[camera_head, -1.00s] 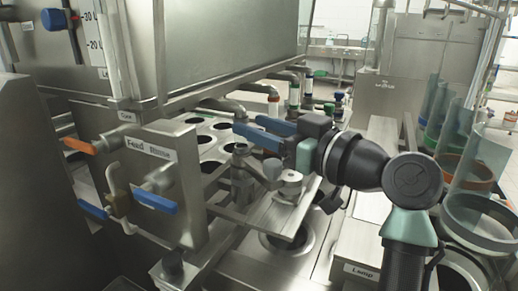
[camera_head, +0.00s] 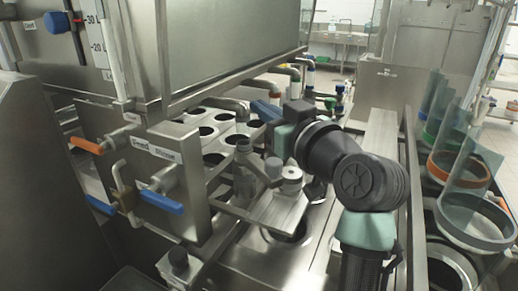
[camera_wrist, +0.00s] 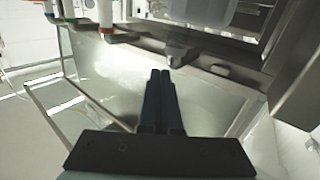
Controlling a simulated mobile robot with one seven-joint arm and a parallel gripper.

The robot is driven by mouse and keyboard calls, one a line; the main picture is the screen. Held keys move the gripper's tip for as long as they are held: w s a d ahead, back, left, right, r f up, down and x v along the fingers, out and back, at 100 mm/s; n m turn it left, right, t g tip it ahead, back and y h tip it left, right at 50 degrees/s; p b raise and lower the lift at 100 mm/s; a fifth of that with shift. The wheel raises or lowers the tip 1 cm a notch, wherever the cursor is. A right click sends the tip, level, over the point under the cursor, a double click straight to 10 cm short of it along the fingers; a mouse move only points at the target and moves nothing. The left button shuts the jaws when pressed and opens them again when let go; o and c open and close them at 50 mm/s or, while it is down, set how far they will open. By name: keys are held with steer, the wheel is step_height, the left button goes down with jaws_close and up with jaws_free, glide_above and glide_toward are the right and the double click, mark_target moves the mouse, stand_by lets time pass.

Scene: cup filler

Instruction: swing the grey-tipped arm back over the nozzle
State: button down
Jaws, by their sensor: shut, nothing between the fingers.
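The grey-tipped arm (camera_head: 274,168) shows in the head view as a short piece with a rounded grey tip. It sits between a grey upright post (camera_head: 245,165) and a round metal knob (camera_head: 292,180), above a flat steel bracket. I cannot tell which part is the nozzle, or whether the tip lies over it. My gripper (camera_head: 260,109) is above and behind these parts, apart from them, its blue fingers pointing left. In the wrist view my gripper (camera_wrist: 160,74) has its dark fingers together and empty. A dark grey conical part (camera_wrist: 178,54) shows just beyond the fingertips.
A steel plate with round holes (camera_head: 213,160) lies left of my gripper. The valve box (camera_head: 155,165) has orange and blue handles. A large tank (camera_head: 230,45) overhangs at the upper left. Clear cylinders with coloured rings (camera_head: 458,165) stand at the right.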

steer(key=s+a+f+n+t+h+p, duration=0.1)
steer(key=s+a+f+n+h+p, duration=0.2)
steer(key=s+n+p, duration=0.6)
steer(key=s+a+f+n+t+h+p, duration=0.15)
steer(key=s+f+n+h+p, duration=0.3)
steer(key=s+p, duration=0.8)
steer(key=p, duration=0.7)
glide_toward(262, 163)
steer(key=shift+w+a+r+g+y, duration=0.2)
steer(key=shift+w+a+r+g, duration=0.05)
steer(key=shift+w+r, duration=0.4)
steer(key=shift+w+a+r+g+y, duration=0.15)
steer(key=shift+w+a+r+g, duration=0.1)
steer(key=shift+w+r, duration=0.4)
